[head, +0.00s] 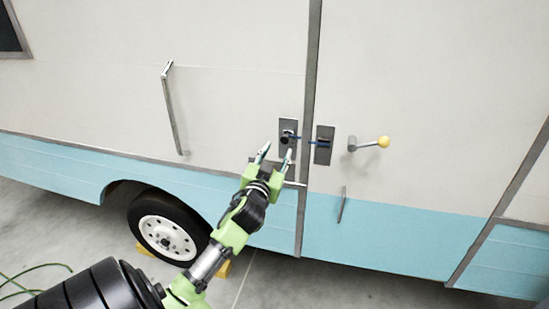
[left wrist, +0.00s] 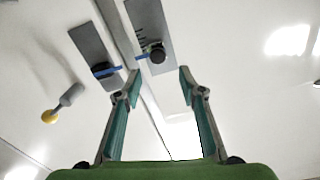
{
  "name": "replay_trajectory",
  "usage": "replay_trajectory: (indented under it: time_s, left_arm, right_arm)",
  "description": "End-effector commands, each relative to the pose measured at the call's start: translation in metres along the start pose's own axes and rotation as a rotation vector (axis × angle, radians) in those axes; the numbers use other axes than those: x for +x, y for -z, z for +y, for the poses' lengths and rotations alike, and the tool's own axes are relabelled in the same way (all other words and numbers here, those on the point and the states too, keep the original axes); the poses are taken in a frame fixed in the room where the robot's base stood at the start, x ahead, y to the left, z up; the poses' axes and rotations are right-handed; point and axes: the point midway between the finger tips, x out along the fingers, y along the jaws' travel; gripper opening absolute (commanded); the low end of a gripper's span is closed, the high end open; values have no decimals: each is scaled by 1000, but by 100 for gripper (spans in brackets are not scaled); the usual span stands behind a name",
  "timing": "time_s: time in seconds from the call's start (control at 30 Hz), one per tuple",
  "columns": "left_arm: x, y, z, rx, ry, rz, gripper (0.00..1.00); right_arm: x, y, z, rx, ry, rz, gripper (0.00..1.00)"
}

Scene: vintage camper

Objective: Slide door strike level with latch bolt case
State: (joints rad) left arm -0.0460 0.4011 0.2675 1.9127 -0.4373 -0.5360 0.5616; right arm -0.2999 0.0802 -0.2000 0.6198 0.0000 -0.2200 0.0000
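The door strike, with a black knob (head: 286,138) and a short blue mark, sits on a grey plate (head: 288,124) left of the door seam. Its knob (left wrist: 157,54) also shows in the left wrist view, beside tick marks on the plate. The latch bolt case (head: 323,144), dark with a blue line, is on a grey plate right of the seam; it shows in the left wrist view too (left wrist: 104,72). My right gripper is out of view.
A lever with a yellow ball (head: 383,141) sticks out right of the case. A long grab handle (head: 174,108) is at the left, a small handle (head: 342,205) below right. A wheel (head: 167,235) is below left. The wall around the plates is mostly clear.

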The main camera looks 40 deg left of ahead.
Motion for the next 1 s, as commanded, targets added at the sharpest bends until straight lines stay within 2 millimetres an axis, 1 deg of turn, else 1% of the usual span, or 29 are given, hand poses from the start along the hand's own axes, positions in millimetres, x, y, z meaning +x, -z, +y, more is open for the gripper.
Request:
replay_trajectory:
  time_s: [0.03,0.1,0.23,0.83,0.87,0.93,0.97,1.0]
  left_arm:
    - [-8,-1,1,-2,-1,-2,37]
    - [-15,0,0,-1,0,0,37]
    - [-22,0,0,-1,1,0,37]
    - [-23,-1,0,0,0,-1,37]
    - [-23,-3,1,1,-1,-4,37]
    - [-22,-15,5,5,-9,-23,37]
    - [-22,-23,8,7,-14,-36,37]
    - [-21,-38,13,12,-24,-60,37]
  right_arm:
    - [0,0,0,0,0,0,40]
    - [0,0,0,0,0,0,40]
    - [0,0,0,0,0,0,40]
    - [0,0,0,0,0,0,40]
    - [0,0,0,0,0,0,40]
    - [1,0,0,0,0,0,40]
    - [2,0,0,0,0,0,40]
    - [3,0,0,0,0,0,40]
